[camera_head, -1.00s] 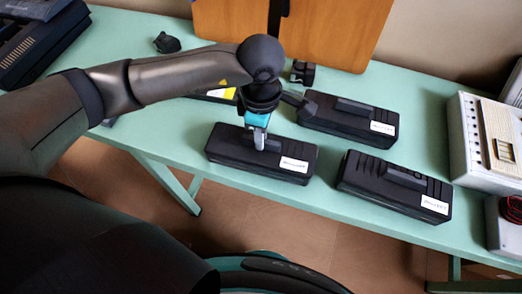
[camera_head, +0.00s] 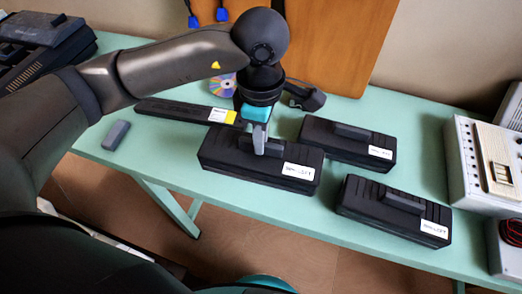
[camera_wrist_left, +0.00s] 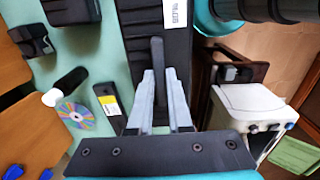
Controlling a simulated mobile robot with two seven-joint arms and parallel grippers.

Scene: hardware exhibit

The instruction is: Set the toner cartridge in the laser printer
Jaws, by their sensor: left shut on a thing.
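My left gripper (camera_head: 260,138) is shut on the raised grip of a black toner cartridge (camera_head: 225,152) with a white label, which appears held a little above the green table. In the left wrist view, the fingers (camera_wrist_left: 158,82) pinch this grip, and the cartridge (camera_wrist_left: 148,38) runs away from them. Two similar black cartridges lie on the table: one behind to the right (camera_head: 325,145), one at front right (camera_head: 375,210). I cannot identify the laser printer for certain; a white machine with dark knobs (camera_wrist_left: 240,105) stands off the table in the wrist view. My right gripper is out of view.
Behind the held cartridge lie a long black bar with a yellow label (camera_head: 180,109) and a shiny disc (camera_head: 222,86). A small grey block (camera_head: 116,135) lies at left. Beige devices (camera_head: 463,165) fill the right end. A wooden board (camera_head: 330,40) stands behind.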

